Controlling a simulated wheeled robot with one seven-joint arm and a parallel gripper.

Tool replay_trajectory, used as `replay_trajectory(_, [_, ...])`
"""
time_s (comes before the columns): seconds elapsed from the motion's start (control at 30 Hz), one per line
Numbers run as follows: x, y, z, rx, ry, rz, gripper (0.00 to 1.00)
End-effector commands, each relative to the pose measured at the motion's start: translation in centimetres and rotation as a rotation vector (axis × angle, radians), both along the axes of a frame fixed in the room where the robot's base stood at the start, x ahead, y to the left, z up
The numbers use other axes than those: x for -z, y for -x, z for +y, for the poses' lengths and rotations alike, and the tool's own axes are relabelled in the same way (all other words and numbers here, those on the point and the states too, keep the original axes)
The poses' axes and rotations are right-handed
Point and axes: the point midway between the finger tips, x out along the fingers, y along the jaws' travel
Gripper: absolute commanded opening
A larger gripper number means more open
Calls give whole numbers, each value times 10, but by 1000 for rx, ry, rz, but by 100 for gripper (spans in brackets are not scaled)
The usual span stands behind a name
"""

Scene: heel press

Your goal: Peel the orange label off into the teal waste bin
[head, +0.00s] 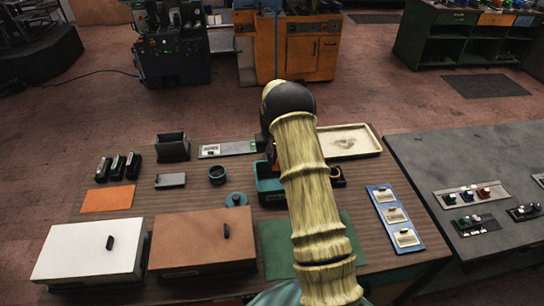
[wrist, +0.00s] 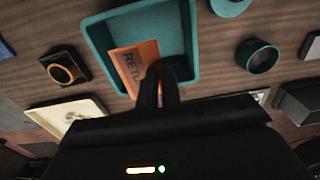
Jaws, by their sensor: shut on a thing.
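The orange label (wrist: 135,62), with dark lettering that begins "RETU", is pinched at its edge between the fingertips of my gripper (wrist: 160,82) in the wrist view. The label overlaps the inside of the teal waste bin (wrist: 186,14) in that view. Whether it touches the bin floor I cannot tell. In the head view the bin (head: 268,187) stands near the middle of the wooden table, partly hidden behind my arm. My fingertips are hidden there.
A cream tray (head: 368,147) is behind right. A blue board (head: 379,190) with pale plates lies right. White (head: 70,250) and brown (head: 180,252) lidded boxes stand in front.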

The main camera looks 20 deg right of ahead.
Motion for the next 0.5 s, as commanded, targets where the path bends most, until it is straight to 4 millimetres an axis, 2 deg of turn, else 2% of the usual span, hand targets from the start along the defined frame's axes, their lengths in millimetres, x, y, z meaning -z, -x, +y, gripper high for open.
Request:
replay_trajectory(0.17, [7,0,0,0,0,0,0])
replay_trajectory(0.5, [37,0,0,0,0,1,0])
